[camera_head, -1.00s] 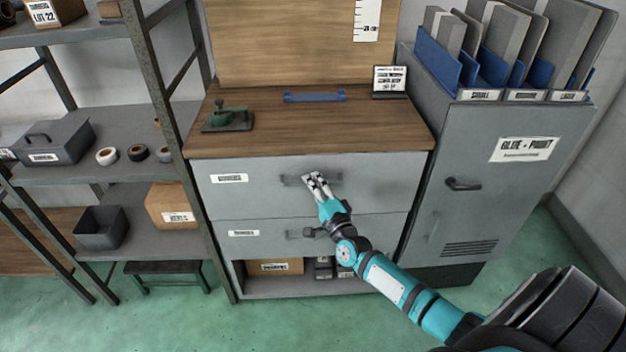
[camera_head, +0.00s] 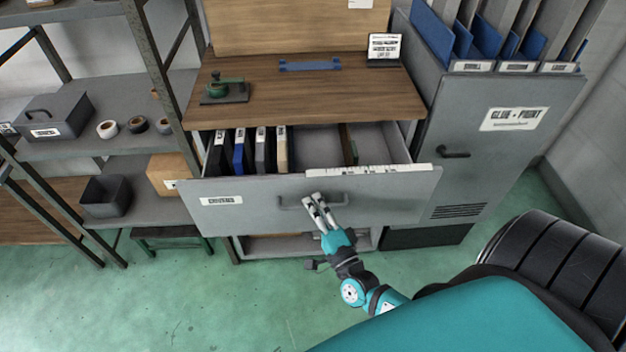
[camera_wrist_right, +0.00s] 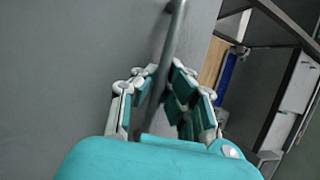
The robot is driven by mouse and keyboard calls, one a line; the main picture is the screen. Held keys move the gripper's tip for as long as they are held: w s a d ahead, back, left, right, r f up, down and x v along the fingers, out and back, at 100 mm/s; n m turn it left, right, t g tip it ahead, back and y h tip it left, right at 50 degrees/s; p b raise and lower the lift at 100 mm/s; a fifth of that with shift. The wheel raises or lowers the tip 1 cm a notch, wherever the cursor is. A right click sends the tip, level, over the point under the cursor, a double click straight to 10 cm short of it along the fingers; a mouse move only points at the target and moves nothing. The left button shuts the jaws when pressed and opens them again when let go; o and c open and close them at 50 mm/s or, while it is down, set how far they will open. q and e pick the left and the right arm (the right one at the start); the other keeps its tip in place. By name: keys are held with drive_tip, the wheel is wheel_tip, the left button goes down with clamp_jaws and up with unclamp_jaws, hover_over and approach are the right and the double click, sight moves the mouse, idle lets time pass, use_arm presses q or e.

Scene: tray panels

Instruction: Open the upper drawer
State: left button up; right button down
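The upper drawer (camera_head: 245,201) is a grey drawer under the wooden worktop, and it stands pulled well out. Several upright binders, a divider and an empty compartment show inside. Its bar handle (camera_head: 288,202) is at the middle of the front. My right gripper (camera_head: 314,197) is at the handle. In the right wrist view, the handle bar (camera_wrist_right: 176,25) runs between the two fingers of my right gripper (camera_wrist_right: 164,70), which are closed around it. The fingers hide part of the handle in the head view. My left gripper is not in view.
A lower open compartment (camera_head: 275,246) is partly hidden below the drawer. A grey glue and paint cabinet (camera_head: 490,150) stands close on the right, and a metal shelf rack (camera_head: 158,85) on the left. Green floor (camera_head: 215,310) is free in front.

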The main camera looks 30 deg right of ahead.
drive_tip(key=s+a, duration=0.4)
drive_tip(key=s, duration=0.3)
drive_tip(key=shift+f+p, duration=0.2)
drive_tip(key=shift+p, duration=0.25)
drive_tip(key=shift+s, duration=0.1)
drive_tip(key=c, duration=1.7)
unclamp_jaws()
drive_tip(key=shift+o, duration=0.3)
drive_tip(key=v, duration=1.2)
